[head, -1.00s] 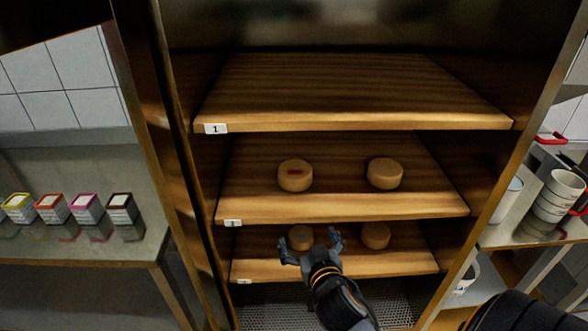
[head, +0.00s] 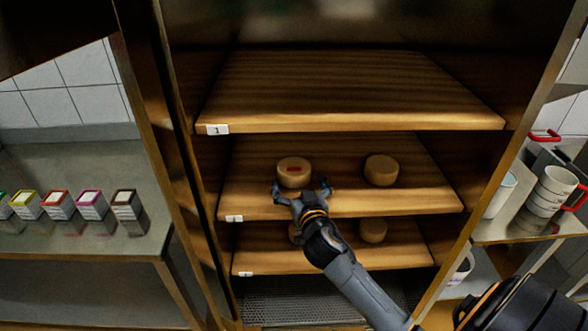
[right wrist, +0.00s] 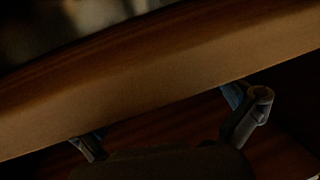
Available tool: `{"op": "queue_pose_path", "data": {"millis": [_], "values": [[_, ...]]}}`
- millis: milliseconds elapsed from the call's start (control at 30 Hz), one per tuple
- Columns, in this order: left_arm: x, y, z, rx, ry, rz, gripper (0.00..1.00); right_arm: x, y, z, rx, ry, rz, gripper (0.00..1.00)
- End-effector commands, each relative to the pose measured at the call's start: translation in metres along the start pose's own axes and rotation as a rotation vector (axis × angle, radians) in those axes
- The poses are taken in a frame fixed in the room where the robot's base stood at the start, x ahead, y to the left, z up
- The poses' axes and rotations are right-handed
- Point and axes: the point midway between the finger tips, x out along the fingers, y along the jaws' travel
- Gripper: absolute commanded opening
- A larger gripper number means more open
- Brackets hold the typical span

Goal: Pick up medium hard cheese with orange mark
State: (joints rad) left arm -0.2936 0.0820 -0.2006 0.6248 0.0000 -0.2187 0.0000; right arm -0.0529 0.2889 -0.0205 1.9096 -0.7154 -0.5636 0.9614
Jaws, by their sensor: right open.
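A round tan cheese with a red-looking mark on top (head: 293,172) sits at the left of the middle shelf. A second round cheese without a visible mark (head: 381,170) sits to its right. My right gripper (head: 301,187) is open and empty at the middle shelf's front, just in front of the marked cheese. I cannot tell whether it touches the cheese. In the right wrist view its two fingers (right wrist: 167,128) are spread below a wooden board edge, and no cheese shows. My left gripper is out of view.
The top shelf (head: 350,90) is empty. On the lower shelf (head: 330,258) one cheese (head: 373,230) shows; another is mostly hidden by my gripper. Cabinet walls stand on both sides. Coloured small boxes (head: 92,204) line the left counter; cups (head: 553,190) stand at right.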

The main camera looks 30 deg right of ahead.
Motion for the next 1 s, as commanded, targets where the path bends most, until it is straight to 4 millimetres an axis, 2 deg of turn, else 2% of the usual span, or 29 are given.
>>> {"op": "queue_pose_path", "data": {"millis": [33,200,500,533,567,733,1000], "values": [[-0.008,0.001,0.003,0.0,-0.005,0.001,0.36,0.009,0.001,-0.006,-0.004,0.002,0.0,1.0],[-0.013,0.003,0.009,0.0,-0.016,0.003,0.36,0.03,0.002,-0.004,-0.002,0.0,0.0,1.0],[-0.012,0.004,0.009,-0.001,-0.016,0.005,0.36,0.035,0.001,-0.002,-0.001,0.0,-0.001,1.0],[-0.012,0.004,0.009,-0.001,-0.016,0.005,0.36,0.035,0.001,-0.002,-0.001,0.0,-0.001,0.98],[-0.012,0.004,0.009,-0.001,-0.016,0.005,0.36,0.035,0.001,-0.002,-0.001,0.0,-0.001,0.92],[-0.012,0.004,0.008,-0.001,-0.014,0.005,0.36,0.035,0.002,-0.002,0.0,0.0,0.0,0.57],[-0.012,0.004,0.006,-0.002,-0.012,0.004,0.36,0.035,0.001,-0.003,0.0,0.002,-0.001,0.55]]}}
